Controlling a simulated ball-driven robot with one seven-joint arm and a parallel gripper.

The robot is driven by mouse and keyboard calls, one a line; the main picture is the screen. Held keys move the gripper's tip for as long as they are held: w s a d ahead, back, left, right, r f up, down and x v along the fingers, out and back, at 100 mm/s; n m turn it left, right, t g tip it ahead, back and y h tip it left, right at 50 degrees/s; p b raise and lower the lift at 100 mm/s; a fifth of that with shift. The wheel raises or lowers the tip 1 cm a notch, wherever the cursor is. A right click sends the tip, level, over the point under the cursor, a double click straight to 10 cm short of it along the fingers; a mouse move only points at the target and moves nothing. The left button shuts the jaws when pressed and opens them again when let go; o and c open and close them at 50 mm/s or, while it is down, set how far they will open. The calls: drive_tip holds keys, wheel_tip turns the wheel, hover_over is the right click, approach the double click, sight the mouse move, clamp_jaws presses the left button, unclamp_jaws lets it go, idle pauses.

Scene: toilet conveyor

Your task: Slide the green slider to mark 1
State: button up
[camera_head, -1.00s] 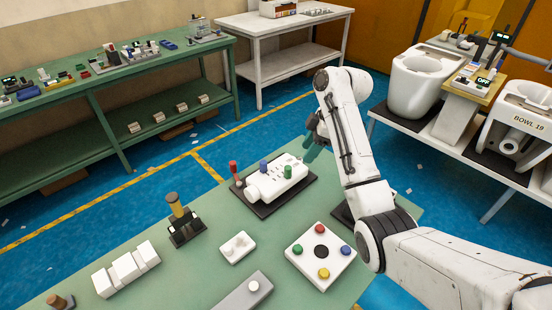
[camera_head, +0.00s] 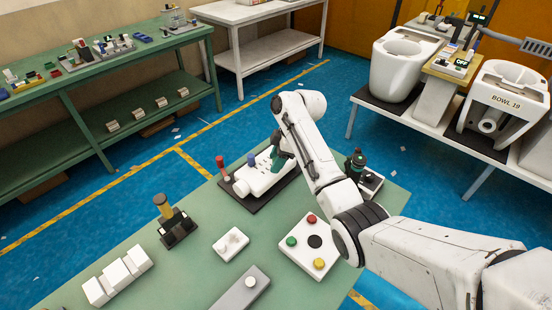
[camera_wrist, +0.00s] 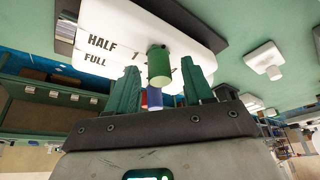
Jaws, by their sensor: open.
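The green slider (camera_wrist: 159,66) is a short green cylinder on the white unit (camera_head: 262,180), which also shows in the wrist view (camera_wrist: 150,25). My gripper (camera_wrist: 160,72) is open, with one green finger on each side of the slider and a gap visible at both sides. Whether the fingertips reach level with it I cannot tell. The lettering HALF and FULL shows on the white unit left of the slider, and a partly visible mark (camera_wrist: 135,55) that looks like 1 is close beside it. In the head view my gripper (camera_head: 279,153) covers the slider.
A red-topped lever (camera_head: 220,162) and a blue knob (camera_head: 251,160) stand near the slider. A button box (camera_head: 308,262), a white switch block (camera_head: 231,244) and a dark stand with a yellow handle (camera_head: 165,208) share the green table. A dark-topped device (camera_head: 358,165) stands right of my arm.

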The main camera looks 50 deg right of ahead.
drive_tip(key=shift+a+f, duration=0.1)
drive_tip(key=shift+f, duration=0.15)
clamp_jaws()
idle(0.3)
drive_tip(key=shift+w, duration=0.1)
